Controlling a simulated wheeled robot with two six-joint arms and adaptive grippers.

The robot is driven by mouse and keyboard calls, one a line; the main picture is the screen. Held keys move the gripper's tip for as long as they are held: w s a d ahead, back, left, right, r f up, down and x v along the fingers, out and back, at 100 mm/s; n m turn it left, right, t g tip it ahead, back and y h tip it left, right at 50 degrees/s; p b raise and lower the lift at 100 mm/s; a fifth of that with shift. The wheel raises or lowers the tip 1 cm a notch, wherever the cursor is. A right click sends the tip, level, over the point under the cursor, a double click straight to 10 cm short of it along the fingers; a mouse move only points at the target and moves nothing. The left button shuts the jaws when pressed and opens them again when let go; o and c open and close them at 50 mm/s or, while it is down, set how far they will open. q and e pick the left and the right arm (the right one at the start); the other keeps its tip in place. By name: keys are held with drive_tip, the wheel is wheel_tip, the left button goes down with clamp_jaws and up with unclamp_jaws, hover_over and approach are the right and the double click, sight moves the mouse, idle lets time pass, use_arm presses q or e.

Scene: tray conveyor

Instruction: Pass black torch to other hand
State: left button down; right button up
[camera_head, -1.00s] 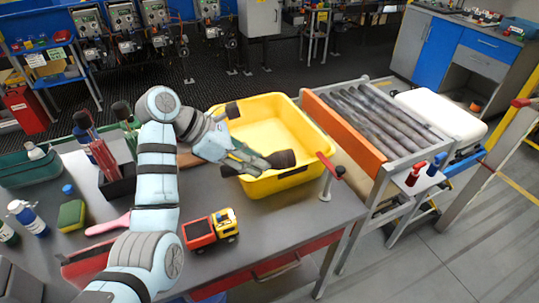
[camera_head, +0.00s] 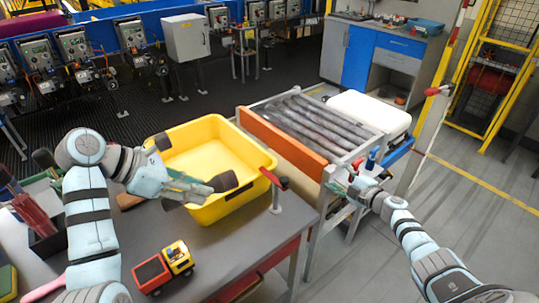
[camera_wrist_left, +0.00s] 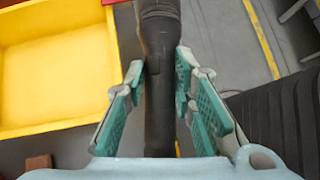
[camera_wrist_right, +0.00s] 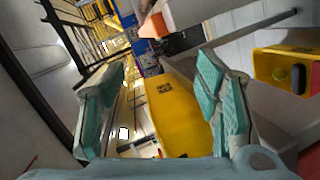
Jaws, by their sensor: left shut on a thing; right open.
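The black torch (camera_head: 222,183) is held in my left gripper (camera_head: 190,190), beside and above the front of the yellow bin. In the left wrist view the torch (camera_wrist_left: 158,60) runs straight up between the teal finger pads of the left gripper (camera_wrist_left: 160,100), which are shut on it. Its wide head points away from the palm. My right gripper (camera_head: 355,182) is near the conveyor's front corner, to the right of the torch and apart from it. In the right wrist view the right gripper (camera_wrist_right: 165,105) is open with nothing between its fingers.
A yellow bin (camera_head: 262,160) stands on the grey table (camera_head: 215,245). A red and yellow toy truck (camera_head: 163,268) is in front of it. A red-topped clamp (camera_head: 275,190) is at the table's right edge. The roller conveyor (camera_head: 310,125) with an orange side stands behind right.

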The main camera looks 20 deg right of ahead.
drive_tip(key=w+a+r+n+g+y, duration=0.1)
drive_tip(key=w+a+r+n+y, duration=0.25)
drive_tip(key=a+r+y, duration=0.6)
use_arm(q)
drive_tip(key=shift+a, duration=0.15)
use_arm(e)
drive_tip(key=n+g+y, duration=0.3)
drive_tip(key=g, duration=1)
approach(222, 183)
drive_tip(key=w+d, duration=0.2)
drive_tip(key=x, duration=1.2)
drive_tip(key=shift+s+f, duration=0.3)
drive_tip(key=shift+f, duration=0.15)
drive_tip(key=shift+d, duration=0.1)
drive_tip(key=shift+c, duration=0.4)
